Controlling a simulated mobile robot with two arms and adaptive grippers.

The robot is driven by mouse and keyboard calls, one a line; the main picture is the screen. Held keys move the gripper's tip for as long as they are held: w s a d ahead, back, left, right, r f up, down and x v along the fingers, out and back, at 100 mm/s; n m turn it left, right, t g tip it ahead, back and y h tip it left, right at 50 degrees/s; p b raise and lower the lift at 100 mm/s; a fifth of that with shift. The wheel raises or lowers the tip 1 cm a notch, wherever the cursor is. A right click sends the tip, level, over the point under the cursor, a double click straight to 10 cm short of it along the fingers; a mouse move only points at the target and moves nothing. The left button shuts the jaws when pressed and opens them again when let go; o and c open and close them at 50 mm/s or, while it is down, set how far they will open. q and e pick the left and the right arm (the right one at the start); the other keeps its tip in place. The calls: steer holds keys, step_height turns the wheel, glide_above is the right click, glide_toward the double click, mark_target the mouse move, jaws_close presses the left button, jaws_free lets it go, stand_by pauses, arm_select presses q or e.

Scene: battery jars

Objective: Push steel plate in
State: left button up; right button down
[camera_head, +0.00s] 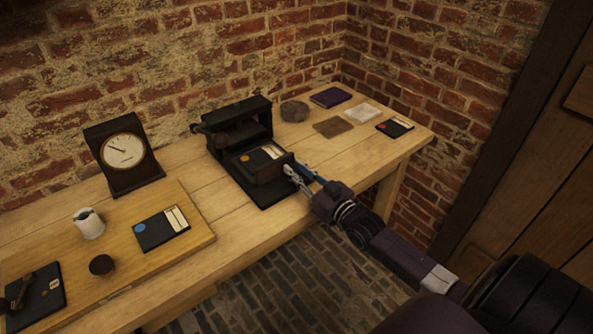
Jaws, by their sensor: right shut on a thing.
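A black press-like device (238,125) stands on the wooden table near the wall. A dark plate with an orange dot and a pale label (258,157) lies in its front part. A dark block (270,172) stands at the plate's front edge. Which of these is the steel plate I cannot tell for sure. My right gripper (298,178) reaches in from the lower right and is shut at the right end of the dark block. The fingertips are small and partly hidden, and a blue strip shows beside them. My left gripper is not in view.
A dial gauge (124,154) stands left on the table (240,233). A board (190,207) there carries a blue-dotted plate (161,229), a white jug (88,223) and a dark round piece (102,265). A grey bowl (294,111) and several flat pieces lie at the right.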

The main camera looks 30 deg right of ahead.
steer(key=c, duration=2)
jaws_free()
steer(key=shift+s+r, duration=0.1)
steer(key=shift+s, duration=0.4)
steer(key=shift+o, duration=1.2)
steer(key=shift+w, duration=0.25)
steer(key=shift+s, duration=0.3)
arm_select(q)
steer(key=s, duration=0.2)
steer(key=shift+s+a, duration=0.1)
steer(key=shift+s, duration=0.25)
arm_select(e)
steer(key=s, duration=1.1)
steer(key=shift+s+d, duration=0.2)
steer(key=shift+d, duration=0.25)
steer(key=shift+c, duration=0.4)
